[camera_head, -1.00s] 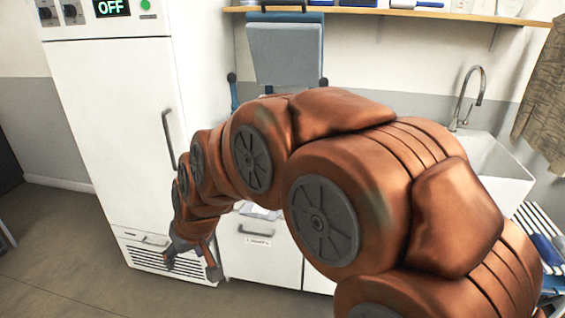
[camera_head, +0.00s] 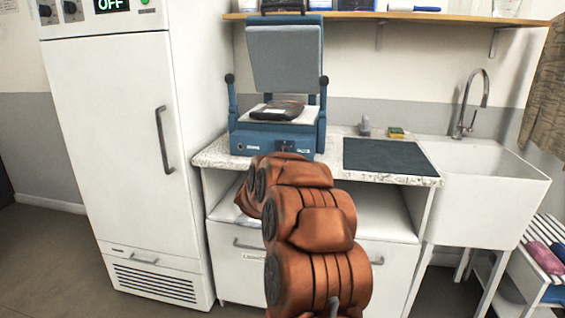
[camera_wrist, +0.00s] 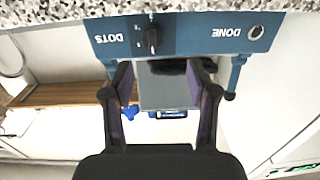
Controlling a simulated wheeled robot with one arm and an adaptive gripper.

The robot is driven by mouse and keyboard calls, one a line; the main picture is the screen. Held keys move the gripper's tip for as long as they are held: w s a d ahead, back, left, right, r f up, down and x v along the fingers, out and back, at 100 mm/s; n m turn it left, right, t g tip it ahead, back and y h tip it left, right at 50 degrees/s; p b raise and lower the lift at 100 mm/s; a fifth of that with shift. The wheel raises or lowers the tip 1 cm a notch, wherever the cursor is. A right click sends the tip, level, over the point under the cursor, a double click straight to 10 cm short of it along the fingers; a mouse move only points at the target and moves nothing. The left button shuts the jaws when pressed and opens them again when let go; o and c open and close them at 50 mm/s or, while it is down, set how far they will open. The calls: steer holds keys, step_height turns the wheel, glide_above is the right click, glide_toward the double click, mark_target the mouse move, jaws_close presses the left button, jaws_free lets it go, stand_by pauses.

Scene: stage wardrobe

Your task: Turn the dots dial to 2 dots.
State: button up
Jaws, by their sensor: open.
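The dots dial (camera_wrist: 152,39) is a small black knob on the blue front panel of a press (camera_head: 282,140). The wrist view is upside down and shows the panel marked DOTS and DONE, with small marks beside the knob; its setting is too small to read surely. A round DONE button (camera_wrist: 256,32) is at the panel's other end. My gripper (camera_wrist: 162,68) is open and empty, its two fingers apart and framing the area just below the dial in the picture, not touching it visibly. In the head view my gripper is hidden behind my arm.
The press stands on a speckled counter (camera_head: 345,135) with its grey lid (camera_head: 285,58) raised. A dark mat (camera_head: 388,155) lies right of it, then a white sink (camera_head: 480,190). A tall white cabinet (camera_head: 110,150) stands close on the left. A shelf (camera_head: 400,17) runs above.

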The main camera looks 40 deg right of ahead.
steer(key=shift+s+d+x, duration=0.1)
steer(key=shift+s+x, duration=0.05)
steer(key=shift+x, duration=1.25)
steer(key=shift+s+d+x, duration=0.1)
steer(key=shift+s+x, duration=0.05)
steer(key=shift+x, duration=1.2)
steer(key=shift+s+d+x, duration=0.1)
steer(key=shift+x, duration=1.3)
steer(key=shift+r, duration=0.15)
